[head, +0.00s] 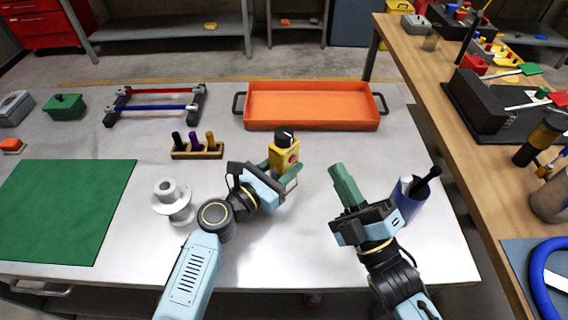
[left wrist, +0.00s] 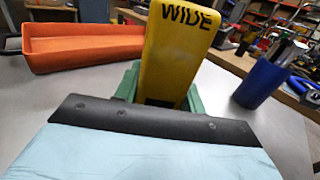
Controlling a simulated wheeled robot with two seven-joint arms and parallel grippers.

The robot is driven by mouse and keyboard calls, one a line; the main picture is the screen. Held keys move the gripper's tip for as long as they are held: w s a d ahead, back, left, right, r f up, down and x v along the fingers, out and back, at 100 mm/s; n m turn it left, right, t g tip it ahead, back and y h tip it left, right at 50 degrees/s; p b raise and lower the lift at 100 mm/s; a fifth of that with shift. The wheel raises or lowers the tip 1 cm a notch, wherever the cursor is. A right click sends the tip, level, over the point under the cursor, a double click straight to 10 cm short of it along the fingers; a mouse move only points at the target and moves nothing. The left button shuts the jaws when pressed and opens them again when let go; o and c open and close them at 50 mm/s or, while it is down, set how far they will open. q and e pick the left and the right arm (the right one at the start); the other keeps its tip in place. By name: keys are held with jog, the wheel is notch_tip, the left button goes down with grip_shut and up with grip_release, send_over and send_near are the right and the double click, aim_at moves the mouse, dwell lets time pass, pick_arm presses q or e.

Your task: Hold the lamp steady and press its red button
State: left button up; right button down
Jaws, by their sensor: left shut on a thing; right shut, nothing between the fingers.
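The yellow lamp (head: 284,152) stands upright near the middle of the table, with a black top and a red button (head: 293,158) on its right-hand side. My left gripper (head: 284,174) is shut on the lamp's lower body. The left wrist view shows the yellow lamp (left wrist: 172,50) close up between the green fingers, with the word "WIDE" on it; the button is hidden there. My right gripper (head: 345,185) is shut and empty, to the right of the lamp and apart from it, with its green fingers pointing away from me.
An orange tray (head: 312,127) lies behind the lamp. A wooden block with several pegs (head: 197,152) and a white spool (head: 172,202) stand to the left. A blue cup with tools (head: 407,203) stands right beside my right gripper. Table between the grippers is clear.

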aim_at(293, 159)
notch_tip(293, 159, down, 7)
jog(key=d+m+g+h, duration=0.1)
jog(key=m+h, duration=1.1)
jog(key=m, duration=1.5)
jog(key=w+a, duration=0.6)
jog(key=shift+w+a+f, duration=0.15)
jog(key=shift+w+a, duration=0.05)
jog(key=shift+w, duration=0.2)
jog(key=shift+w+a, duration=0.3)
